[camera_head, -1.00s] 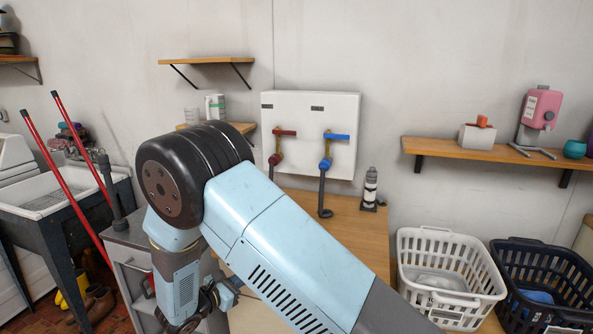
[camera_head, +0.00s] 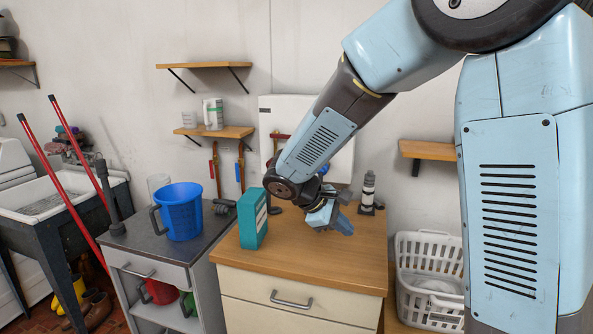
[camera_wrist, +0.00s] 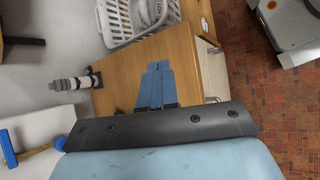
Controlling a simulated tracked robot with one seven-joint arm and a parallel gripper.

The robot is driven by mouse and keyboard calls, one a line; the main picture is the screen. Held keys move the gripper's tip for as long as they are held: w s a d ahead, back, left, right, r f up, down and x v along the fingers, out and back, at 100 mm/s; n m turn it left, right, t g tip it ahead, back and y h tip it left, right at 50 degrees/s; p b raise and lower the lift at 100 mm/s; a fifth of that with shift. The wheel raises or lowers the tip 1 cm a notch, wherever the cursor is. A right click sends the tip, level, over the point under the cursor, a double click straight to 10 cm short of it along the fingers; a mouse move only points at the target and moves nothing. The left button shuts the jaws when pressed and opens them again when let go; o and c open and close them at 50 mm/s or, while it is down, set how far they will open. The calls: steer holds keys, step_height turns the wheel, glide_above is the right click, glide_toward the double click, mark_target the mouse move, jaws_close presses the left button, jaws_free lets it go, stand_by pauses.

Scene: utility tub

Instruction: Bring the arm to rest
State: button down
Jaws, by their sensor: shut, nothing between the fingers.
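My gripper (camera_head: 343,226) is at the end of my light-blue arm, above the wooden top of the drawer cabinet (camera_head: 240,268). Its blue fingers are together with nothing between them. In the wrist view my gripper (camera_wrist: 158,66) shows its two fingers side by side over the wooden top (camera_wrist: 125,88). A teal box (camera_head: 253,218) stands on the cabinet top to the left of my gripper, apart from it. My arm hides much of the white wall panel and part of the right side of the room.
A black-and-white bottle (camera_head: 368,190) stands behind and right of my gripper. A blue bucket (camera_head: 181,212) is on the grey cabinet at left. A white laundry basket (camera_head: 428,300) stands at right. Wooden shelves (camera_head: 205,65) are on the wall.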

steer(key=s+d+r+m+t+y, duration=0.1)
steer(key=s+d+r+m+y, duration=0.3)
steer(key=s, duration=0.6)
steer(key=s+d+r+m+t+y, duration=0.2)
steer(key=s+d+r+m+y, duration=0.2)
steer(key=s+d+r+m, duration=0.4)
steer(key=shift+s+m, duration=0.3)
steer(key=shift+s, duration=0.9)
